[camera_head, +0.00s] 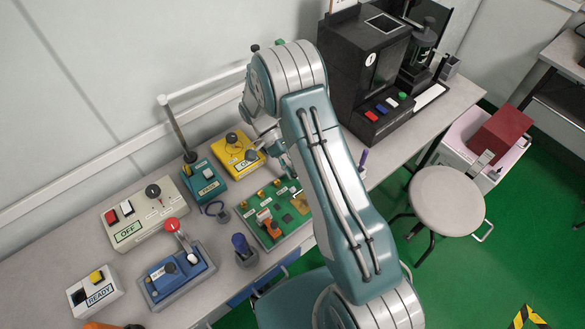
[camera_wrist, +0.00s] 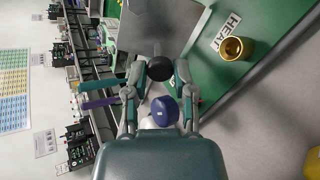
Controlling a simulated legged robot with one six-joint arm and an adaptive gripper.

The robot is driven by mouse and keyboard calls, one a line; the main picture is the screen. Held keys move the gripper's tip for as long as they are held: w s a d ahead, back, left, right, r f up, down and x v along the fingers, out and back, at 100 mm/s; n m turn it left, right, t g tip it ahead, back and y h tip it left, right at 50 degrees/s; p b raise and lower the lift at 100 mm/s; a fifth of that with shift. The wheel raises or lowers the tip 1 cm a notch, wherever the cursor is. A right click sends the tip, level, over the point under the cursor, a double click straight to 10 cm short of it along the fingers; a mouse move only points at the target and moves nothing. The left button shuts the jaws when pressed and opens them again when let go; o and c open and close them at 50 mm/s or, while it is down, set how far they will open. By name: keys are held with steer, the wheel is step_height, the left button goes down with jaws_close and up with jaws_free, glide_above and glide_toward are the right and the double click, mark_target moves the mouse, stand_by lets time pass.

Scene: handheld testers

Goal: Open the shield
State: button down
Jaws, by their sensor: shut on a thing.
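My gripper (camera_wrist: 160,72) is shut on a round black knob (camera_wrist: 160,68), which sits between its fingertips in the wrist view. A blue-purple round piece (camera_wrist: 165,112) shows nearer the palm, between the fingers. In the head view my gripper (camera_head: 256,152) is at the yellow box (camera_head: 236,154), beside the green circuit board (camera_head: 268,222); my arm hides part of it. I cannot tell for certain which part is the shield. A green panel with a HEAT label (camera_wrist: 226,33) and a gold cup (camera_wrist: 235,48) lies right of the fingers in the wrist view.
Around it on the bench are a teal box (camera_head: 205,182), an OFF box (camera_head: 128,232), a blue device with a red ball lever (camera_head: 178,270) and a READY box (camera_head: 98,293). A black machine (camera_head: 360,65) stands at the back right. A stool (camera_head: 447,200) is beside the bench.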

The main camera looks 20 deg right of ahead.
steer(key=shift+s, duration=0.1)
steer(key=shift+c, duration=2.3)
jaws_free()
step_height(320, 180, up, 10)
steer(key=shift+a, duration=0.1)
steer(key=shift+c, duration=0.3)
